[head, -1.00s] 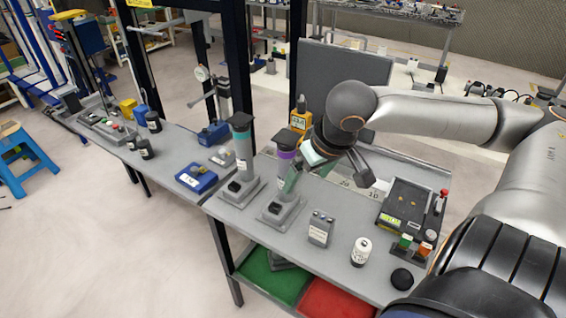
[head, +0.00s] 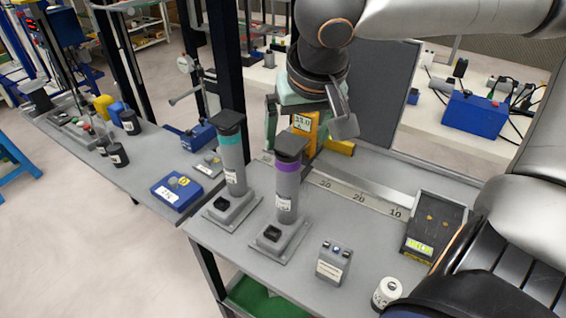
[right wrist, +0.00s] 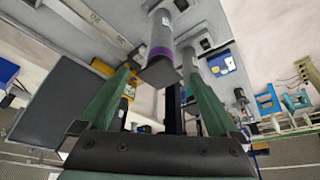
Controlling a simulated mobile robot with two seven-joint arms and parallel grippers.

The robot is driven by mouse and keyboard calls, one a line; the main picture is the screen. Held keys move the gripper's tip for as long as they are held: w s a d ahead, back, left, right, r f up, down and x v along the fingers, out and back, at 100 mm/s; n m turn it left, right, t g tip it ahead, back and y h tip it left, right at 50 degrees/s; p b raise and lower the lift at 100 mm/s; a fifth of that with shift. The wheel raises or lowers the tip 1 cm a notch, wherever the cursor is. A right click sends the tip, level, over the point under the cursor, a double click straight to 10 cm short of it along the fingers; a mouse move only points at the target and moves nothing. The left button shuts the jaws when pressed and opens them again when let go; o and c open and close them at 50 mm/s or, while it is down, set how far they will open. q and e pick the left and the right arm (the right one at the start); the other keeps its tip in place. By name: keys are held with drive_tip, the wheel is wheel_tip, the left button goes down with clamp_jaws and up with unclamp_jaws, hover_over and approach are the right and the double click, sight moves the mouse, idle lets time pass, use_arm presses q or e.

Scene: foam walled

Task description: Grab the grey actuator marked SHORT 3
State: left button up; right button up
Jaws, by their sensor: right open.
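Two grey actuators stand upright in square bases on the grey bench. One has a purple band (head: 287,190) and the other a teal band (head: 233,165); both have black caps. Their white labels are too small to read, so I cannot tell which is SHORT 3. My right gripper (head: 308,128) is open and empty, above and just behind the purple-banded actuator. In the right wrist view, that purple-banded actuator (right wrist: 163,45) shows between the spread green fingers (right wrist: 155,82), its cap end towards the gripper. My left gripper is not in view.
A yellow meter (head: 306,124) stands behind the purple-banded actuator. A blue box (head: 176,191) lies left on the adjoining bench.

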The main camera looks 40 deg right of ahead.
sight(294, 153)
drive_tip(key=b+x, duration=0.1)
drive_tip(key=x, duration=0.5)
drive_tip(key=shift+f, duration=0.2)
drive_tip(key=shift+w+b+x, duration=0.15)
drive_tip(key=shift+b+x, duration=0.15)
drive_tip(key=shift+x, duration=1.25)
drive_tip(key=shift+w+b+x, duration=0.2)
drive_tip(key=shift+b+x, duration=0.1)
drive_tip(key=shift+x, duration=1.25)
drive_tip(key=shift+r, duration=0.2)
clamp_jaws()
drive_tip(key=shift+r, duration=0.15)
